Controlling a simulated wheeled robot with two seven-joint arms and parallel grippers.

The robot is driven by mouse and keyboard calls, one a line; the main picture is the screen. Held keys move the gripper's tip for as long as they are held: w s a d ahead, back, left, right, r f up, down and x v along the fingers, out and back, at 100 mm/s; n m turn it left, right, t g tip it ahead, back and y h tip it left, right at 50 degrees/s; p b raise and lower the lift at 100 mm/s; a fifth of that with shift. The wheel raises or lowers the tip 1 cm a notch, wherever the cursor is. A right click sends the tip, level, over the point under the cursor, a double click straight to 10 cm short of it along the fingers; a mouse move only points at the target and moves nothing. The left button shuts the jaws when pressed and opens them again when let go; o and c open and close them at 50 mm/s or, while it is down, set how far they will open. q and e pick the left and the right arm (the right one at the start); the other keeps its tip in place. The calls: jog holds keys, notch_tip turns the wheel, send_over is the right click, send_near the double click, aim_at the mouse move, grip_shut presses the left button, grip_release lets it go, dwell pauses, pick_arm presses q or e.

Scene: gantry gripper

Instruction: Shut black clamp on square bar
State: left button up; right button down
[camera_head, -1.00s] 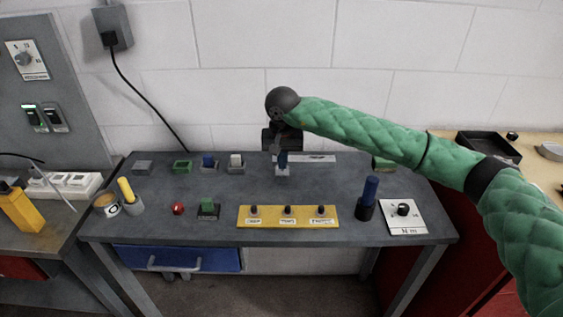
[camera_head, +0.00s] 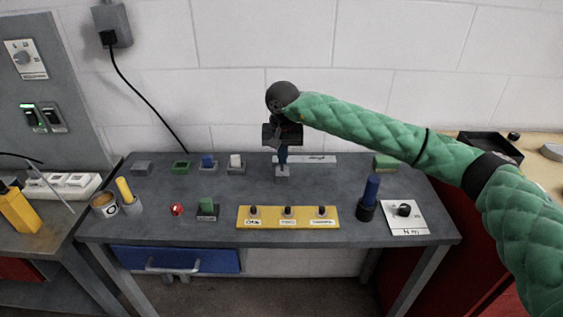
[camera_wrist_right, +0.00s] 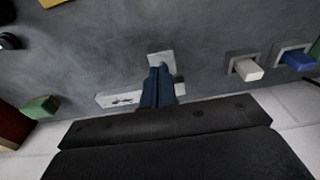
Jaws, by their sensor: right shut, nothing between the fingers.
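My right gripper (camera_head: 283,161) hangs over the back middle of the grey bench, with its dark body above and its blue fingers pointing down. In the wrist view its blue fingers (camera_wrist_right: 157,85) are together, with nothing seen between them. Their tips overlap a small pale grey block (camera_head: 282,173), which also shows in the wrist view (camera_wrist_right: 163,60); I cannot tell whether they touch it. I cannot pick out a black clamp or a square bar with certainty. My left gripper is not in view.
A labelled plate (camera_head: 312,159) lies just behind the fingers. Left are green (camera_head: 181,167), blue (camera_head: 208,161) and white (camera_head: 236,162) blocks. In front are a yellow strip (camera_head: 270,222) with three knobs and a blue handle (camera_head: 371,188). A wall (camera_head: 400,40) stands behind.

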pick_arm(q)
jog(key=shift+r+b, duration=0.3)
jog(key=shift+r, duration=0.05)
pick_arm(e)
notch_tip(320, 180, up, 9)
jog(key=s, duration=0.1)
jog(key=shift+s, duration=0.4)
dwell(0.4)
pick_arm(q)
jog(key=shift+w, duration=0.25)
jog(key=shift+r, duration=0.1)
pick_arm(e)
jog(key=shift+f, duration=0.1)
